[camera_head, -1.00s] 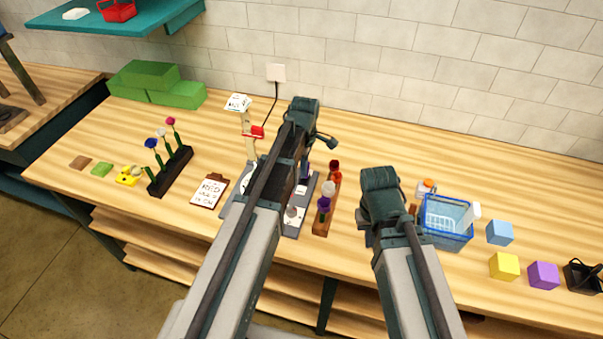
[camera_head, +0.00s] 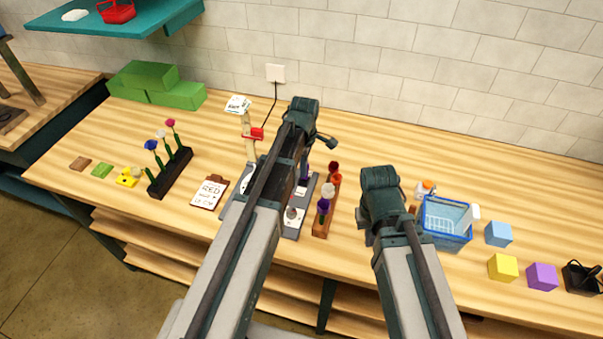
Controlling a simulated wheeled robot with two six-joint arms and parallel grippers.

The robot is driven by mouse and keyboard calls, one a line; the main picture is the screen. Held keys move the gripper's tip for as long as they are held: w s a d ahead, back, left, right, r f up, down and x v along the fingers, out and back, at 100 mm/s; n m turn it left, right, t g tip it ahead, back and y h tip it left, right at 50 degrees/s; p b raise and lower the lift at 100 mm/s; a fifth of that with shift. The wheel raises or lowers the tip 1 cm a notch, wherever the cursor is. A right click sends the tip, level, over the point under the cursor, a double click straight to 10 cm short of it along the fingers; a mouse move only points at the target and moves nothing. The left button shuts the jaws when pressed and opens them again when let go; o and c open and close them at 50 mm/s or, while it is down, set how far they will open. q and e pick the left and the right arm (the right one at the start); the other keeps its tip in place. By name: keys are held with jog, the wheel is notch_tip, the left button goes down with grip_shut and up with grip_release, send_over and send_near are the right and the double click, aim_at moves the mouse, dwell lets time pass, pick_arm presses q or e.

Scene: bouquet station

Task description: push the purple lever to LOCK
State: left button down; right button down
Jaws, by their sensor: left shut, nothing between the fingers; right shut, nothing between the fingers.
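A grey panel (camera_head: 228,211) with white labels lies on the bench, largely covered by my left arm. A dark purplish upright part (camera_head: 306,170) shows beside that arm; it may be the purple lever, but I cannot tell its setting or read LOCK. My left gripper (camera_head: 301,183) is over the panel, shut and empty, mostly hidden by its own arm; contact with the lever cannot be seen. My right gripper (camera_head: 366,226) is shut and empty over the bench, right of the wooden flower rack, its fingertips hard to make out.
A wooden rack (camera_head: 321,224) with red, white and purple flowers stands close right of the panel. A clipboard (camera_head: 210,191) and dark flower rack (camera_head: 172,174) are left. A blue basket (camera_head: 446,238) and coloured cubes (camera_head: 503,267) are right. A post with a red part (camera_head: 256,133) stands behind.

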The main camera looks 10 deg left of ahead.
pick_arm(q)
jog(key=shift+w+r, duration=0.15)
jog(key=shift+w, duration=0.2)
pick_arm(e)
jog(key=shift+r, duration=0.15)
